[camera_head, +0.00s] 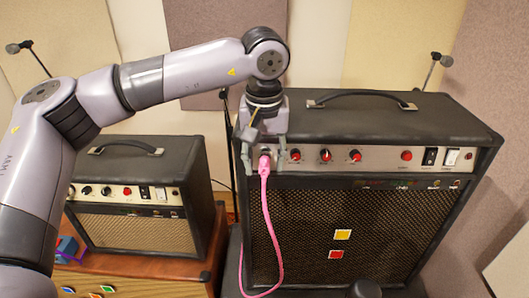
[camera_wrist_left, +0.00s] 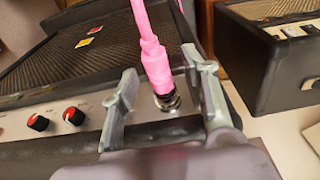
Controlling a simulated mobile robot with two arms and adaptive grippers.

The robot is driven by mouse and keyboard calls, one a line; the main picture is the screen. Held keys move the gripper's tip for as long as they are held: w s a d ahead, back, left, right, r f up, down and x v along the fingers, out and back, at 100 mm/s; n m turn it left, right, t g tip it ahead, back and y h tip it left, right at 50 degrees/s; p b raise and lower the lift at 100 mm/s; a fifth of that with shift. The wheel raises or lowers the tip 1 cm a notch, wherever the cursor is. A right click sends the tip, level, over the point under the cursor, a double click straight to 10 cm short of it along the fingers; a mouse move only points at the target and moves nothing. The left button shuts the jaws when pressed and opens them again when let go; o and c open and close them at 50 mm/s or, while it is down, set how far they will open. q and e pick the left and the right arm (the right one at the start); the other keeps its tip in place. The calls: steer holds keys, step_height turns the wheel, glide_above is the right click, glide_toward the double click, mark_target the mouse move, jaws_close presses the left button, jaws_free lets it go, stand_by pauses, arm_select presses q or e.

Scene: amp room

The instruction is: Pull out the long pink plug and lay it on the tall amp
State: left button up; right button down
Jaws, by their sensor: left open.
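The pink plug (camera_head: 264,163) sits in a socket at the left end of the tall amp's control panel, and its pink cable hangs down the amp's front. The plug also shows in the left wrist view (camera_wrist_left: 157,66), with its metal end at the socket. My left gripper (camera_head: 264,165) is open, its fingers on either side of the plug; in the left wrist view (camera_wrist_left: 166,90) gaps show beside the plug. The tall amp (camera_head: 400,123) is a large black box with a handle on its flat top. My right gripper is not in view.
A smaller amp (camera_head: 140,233) stands left of the tall amp on a wooden cabinet (camera_head: 130,265). Red knobs (camera_head: 325,155) line the tall amp's panel. A black handle (camera_head: 360,97) crosses its top; the top's right part is clear. Microphone stands (camera_head: 433,70) rise behind.

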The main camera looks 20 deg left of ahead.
arm_select(q)
jaws_close()
stand_by(0.8)
stand_by(0.5)
